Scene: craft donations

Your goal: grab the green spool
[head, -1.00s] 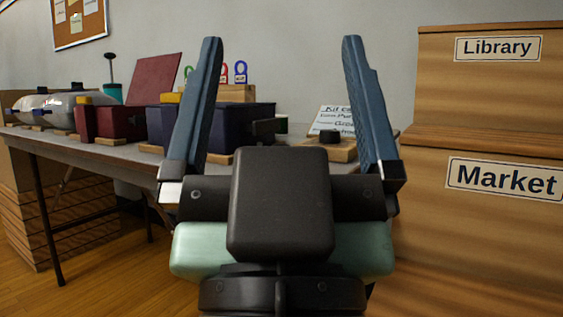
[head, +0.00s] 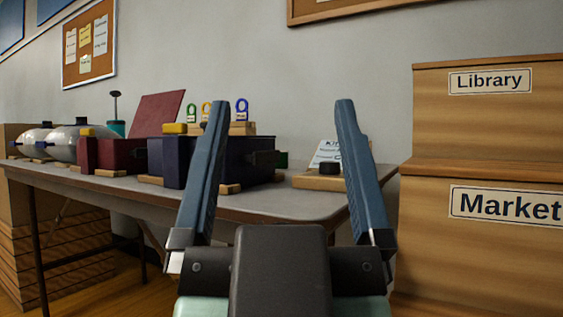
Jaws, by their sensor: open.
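My gripper (head: 281,102) is open and empty, its two blue fingers pointing up in front of the table. No thing in view is clearly a green spool. A small dark green piece (head: 282,159) shows at the right end of the navy box (head: 230,158), between my fingers in the picture and farther back. It is mostly hidden, and I cannot tell what it is.
The table (head: 290,205) also bears a maroon box (head: 118,155), clear domed containers (head: 85,147), colored loop tags (head: 242,108) and a card on a wooden stand (head: 318,182). Wooden boxes labeled Library (head: 489,81) and Market (head: 510,204) stand at right.

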